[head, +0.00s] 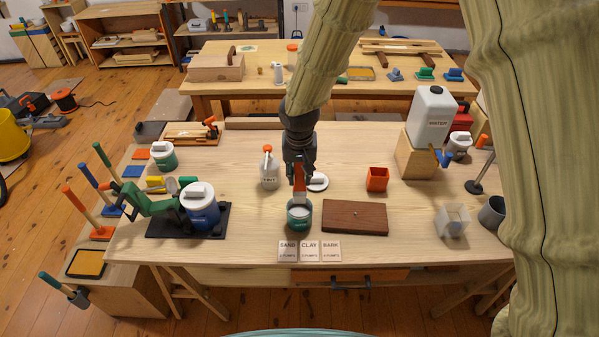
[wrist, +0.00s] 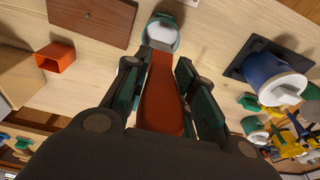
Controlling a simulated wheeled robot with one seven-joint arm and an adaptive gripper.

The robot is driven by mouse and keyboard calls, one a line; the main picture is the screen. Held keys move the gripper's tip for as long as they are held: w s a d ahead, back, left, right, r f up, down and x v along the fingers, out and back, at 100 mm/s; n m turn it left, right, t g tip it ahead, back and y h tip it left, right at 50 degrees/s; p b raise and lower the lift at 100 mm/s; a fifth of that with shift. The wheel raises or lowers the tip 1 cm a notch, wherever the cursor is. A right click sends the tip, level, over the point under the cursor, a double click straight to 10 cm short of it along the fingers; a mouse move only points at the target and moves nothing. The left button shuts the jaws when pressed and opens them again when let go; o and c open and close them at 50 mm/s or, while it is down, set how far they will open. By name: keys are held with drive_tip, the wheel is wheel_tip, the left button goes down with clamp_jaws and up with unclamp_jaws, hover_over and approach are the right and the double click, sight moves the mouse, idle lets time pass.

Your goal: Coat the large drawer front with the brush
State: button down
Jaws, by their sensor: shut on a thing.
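My gripper (head: 299,168) is shut on the red-orange handle of the brush (head: 299,190), pointing down over the table. In the wrist view the handle (wrist: 161,98) lies between the fingers. The brush's lower end is at the mouth of a small teal pot (head: 299,218) with pale contents; its bristles are hidden, and I cannot tell how deep they reach. A flat dark brown wooden panel (head: 355,216), which looks like the large drawer front, lies on the table right of the pot, with a small spot at its middle. It also shows in the wrist view (wrist: 95,15).
Cards marked SAND, CLAY and BARK (head: 309,251) lie at the front edge.

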wheel_tip(320, 180, up, 5)
drive_tip(key=p, duration=0.3)
drive_tip(key=shift+d+f, duration=0.1)
idle(0.3)
drive_tip(key=w+d+f+n+g+p, duration=0.1)
drive_tip(key=w+d+f+n+p, duration=0.1)
drive_tip(key=d+n, duration=0.4)
drive_tip(key=w+d+f+n+p, duration=0.1)
drive_tip(key=d+f+n+p, duration=0.4)
drive_tip(key=n, duration=0.5)
drive_tip(key=shift+w+d+f+n+g, duration=0.4)
drive_tip(key=shift+d+f, duration=0.3)
drive_tip(key=shift+d, duration=0.05)
drive_tip(key=shift+f+b, duration=0.95)
drive_tip(key=shift+f, duration=1.45)
drive_tip(key=shift+d, duration=0.1)
